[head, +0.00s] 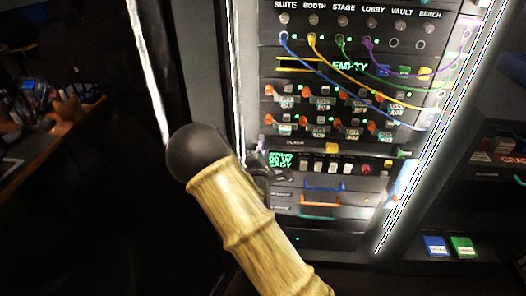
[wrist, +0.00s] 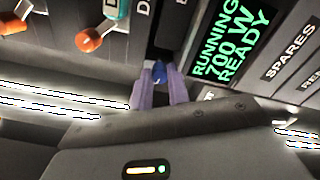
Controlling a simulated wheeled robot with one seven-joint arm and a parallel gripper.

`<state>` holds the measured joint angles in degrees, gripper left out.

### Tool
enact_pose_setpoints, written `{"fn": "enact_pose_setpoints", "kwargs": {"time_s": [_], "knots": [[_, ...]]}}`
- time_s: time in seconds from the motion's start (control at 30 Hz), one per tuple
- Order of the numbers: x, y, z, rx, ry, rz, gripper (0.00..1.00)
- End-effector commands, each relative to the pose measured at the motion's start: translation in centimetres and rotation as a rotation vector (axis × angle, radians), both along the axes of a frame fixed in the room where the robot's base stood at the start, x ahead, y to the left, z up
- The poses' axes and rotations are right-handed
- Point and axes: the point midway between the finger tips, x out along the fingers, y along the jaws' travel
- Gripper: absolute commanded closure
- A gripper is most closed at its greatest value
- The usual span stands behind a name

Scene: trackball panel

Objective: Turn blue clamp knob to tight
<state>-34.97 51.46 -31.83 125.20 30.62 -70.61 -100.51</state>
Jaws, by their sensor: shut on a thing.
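The blue clamp knob (wrist: 159,73) shows in the wrist view as a small blue shape at the panel, just left of the green-lit display. My gripper (wrist: 159,82) has its two pale purple fingers closed on either side of it, and they hide part of it. Any tight or loose marking cannot be made out. In the head view my gripper (head: 256,165) is at the rack's left edge, mostly hidden behind my own arm, and the blue knob is not visible there.
The display (wrist: 233,42) reads "RUNNING 700 W READY". Orange knobs (wrist: 90,40) stick out at the upper left of the wrist view. In the head view, coloured cables (head: 385,75) hang across the rack's upper part, and blue (head: 323,184) and orange (head: 319,202) handles sit lower down.

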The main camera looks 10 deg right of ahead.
Motion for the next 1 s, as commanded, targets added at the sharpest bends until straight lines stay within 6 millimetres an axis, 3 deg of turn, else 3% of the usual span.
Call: {"fn": "enact_pose_setpoints", "kwargs": {"time_s": [1.0], "knots": [[-0.06,-0.07,-0.5,0.917,-0.295,-0.003,1.0]]}}
